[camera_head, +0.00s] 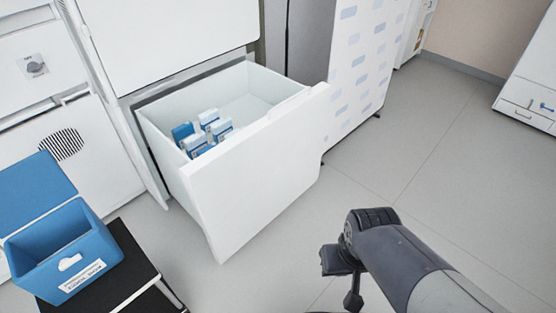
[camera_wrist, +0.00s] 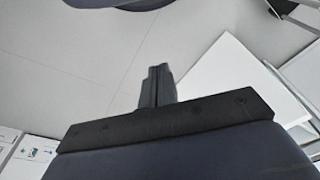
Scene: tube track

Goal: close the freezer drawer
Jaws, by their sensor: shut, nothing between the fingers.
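The white freezer drawer (camera_head: 262,166) is pulled out of the freezer (camera_head: 165,35) in the head view. Several blue and white boxes (camera_head: 205,132) stand in its left part. The drawer front faces the lower right of the picture. My gripper (camera_head: 354,300) is in front of the drawer and to its right, apart from it, and partly hidden by my wrist. In the wrist view my gripper (camera_wrist: 157,75) has its fingers together and empty. A white panel (camera_wrist: 225,85), probably the drawer front, shows to the right of the fingers there.
A blue open cooler box (camera_head: 68,250) sits on a black-topped stand (camera_head: 125,265) left of the drawer. A white patterned cabinet (camera_head: 358,65) stands behind the drawer on the right. The grey floor (camera_head: 420,150) to the right is clear.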

